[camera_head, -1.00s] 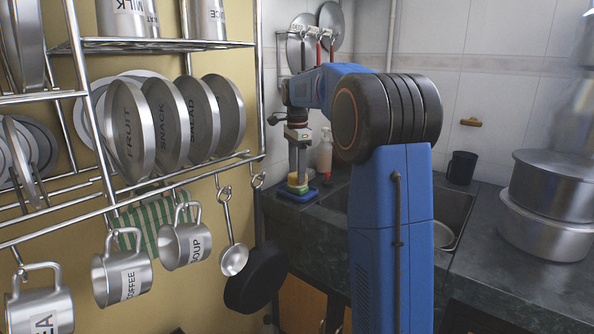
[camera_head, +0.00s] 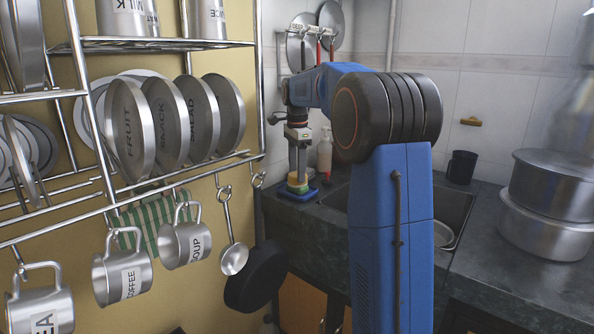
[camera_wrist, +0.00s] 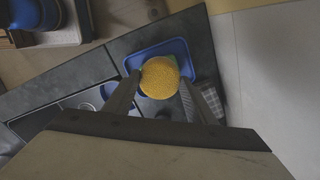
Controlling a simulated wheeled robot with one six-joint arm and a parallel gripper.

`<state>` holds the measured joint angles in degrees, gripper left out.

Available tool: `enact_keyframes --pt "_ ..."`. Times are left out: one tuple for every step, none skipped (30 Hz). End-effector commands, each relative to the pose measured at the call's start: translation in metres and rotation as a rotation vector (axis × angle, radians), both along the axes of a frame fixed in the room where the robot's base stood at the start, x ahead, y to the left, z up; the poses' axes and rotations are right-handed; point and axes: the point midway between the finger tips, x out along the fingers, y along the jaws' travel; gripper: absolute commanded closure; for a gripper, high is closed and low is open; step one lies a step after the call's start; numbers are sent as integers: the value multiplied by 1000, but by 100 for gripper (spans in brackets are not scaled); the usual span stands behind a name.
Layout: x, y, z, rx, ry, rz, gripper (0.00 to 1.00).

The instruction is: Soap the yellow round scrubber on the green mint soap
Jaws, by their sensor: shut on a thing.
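My gripper (camera_head: 298,172) points down at the far left end of the counter. It is shut on the yellow round scrubber (camera_wrist: 160,78), which sits between the two fingers in the wrist view. The scrubber is down on the green mint soap (camera_head: 299,188), which shows as a green band beneath it; in the wrist view the scrubber hides most of the soap. The soap lies in a blue dish (camera_head: 301,196), whose blue floor and rim also show in the wrist view (camera_wrist: 148,52). Whether scrubber and soap press firmly together I cannot tell.
A spray bottle (camera_head: 325,153) stands just right of my gripper, behind the dish. The sink (camera_head: 452,207) is further right, with a dark mug (camera_head: 462,167) behind it and steel pots (camera_head: 550,205) at the right. A rack with hanging cups (camera_head: 184,243) fills the left.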

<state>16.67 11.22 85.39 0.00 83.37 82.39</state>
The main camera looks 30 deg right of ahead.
Motion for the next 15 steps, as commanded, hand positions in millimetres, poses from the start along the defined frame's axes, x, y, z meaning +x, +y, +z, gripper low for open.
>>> enact_keyframes --pt "0 0 0 0 2 0 67" --pt "0 0 2 0 2 0 67" --pt "0 0 4 0 1 0 67" --pt "0 0 6 0 0 0 67" --pt "0 0 8 0 0 0 67" --pt "0 0 11 0 0 0 67" --pt "0 0 13 0 1 0 67" --pt "0 0 15 0 1 0 67" --pt "0 0 18 0 0 0 67" --pt "0 0 20 0 0 0 67" --pt "0 0 22 0 0 0 67" --pt "0 0 24 0 -1 0 67" --pt "0 0 26 0 0 0 67" --pt "0 0 28 0 0 0 67" --pt "0 0 31 0 0 0 67"
